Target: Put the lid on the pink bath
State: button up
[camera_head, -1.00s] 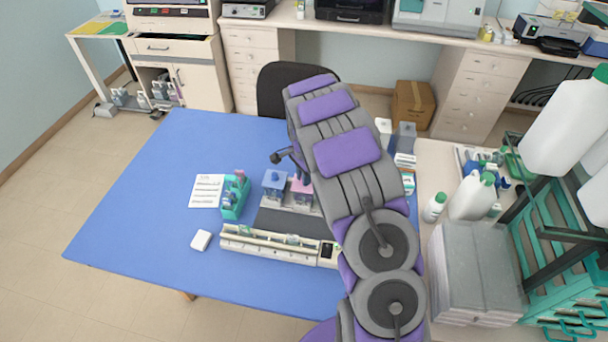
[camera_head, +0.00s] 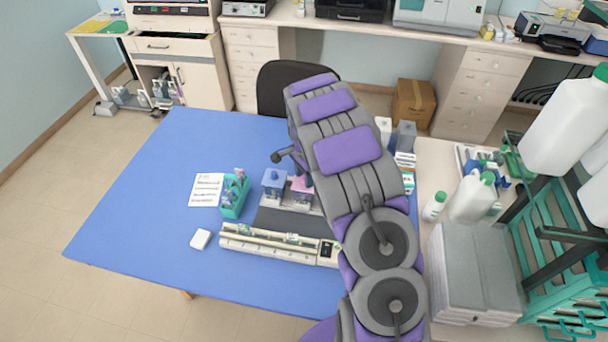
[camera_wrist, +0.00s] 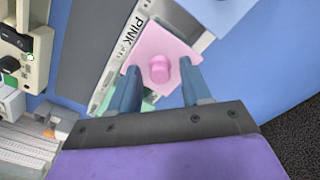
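The pink lid (camera_wrist: 148,45) is a flat square plate with a round knob (camera_wrist: 159,70), seen from above in the wrist view. It lies over the spot beside the label reading PINK (camera_wrist: 134,26). The bath beneath is mostly hidden there; in the head view the pink bath (camera_head: 301,188) stands right of the blue-lidded bath (camera_head: 274,183). I cannot tell whether the lid is fully seated. My gripper (camera_wrist: 159,66) is open, its blue-grey fingers on either side of the knob with a gap on each side.
A long white device (camera_head: 270,246) lies in front of the baths. A teal rack (camera_head: 235,196), a paper sheet (camera_head: 206,190) and a small white block (camera_head: 201,240) are to the left. The blue table (camera_head: 130,220) is clear at left. Bottles and grey boxes (camera_head: 478,270) crowd the right.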

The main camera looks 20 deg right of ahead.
jog(key=shift+d, duration=0.1)
notch_tip(320, 180, up, 17)
jog(key=p, duration=0.1)
jog(key=shift+r, duration=0.15)
dwell(0.4)
dwell(0.5)
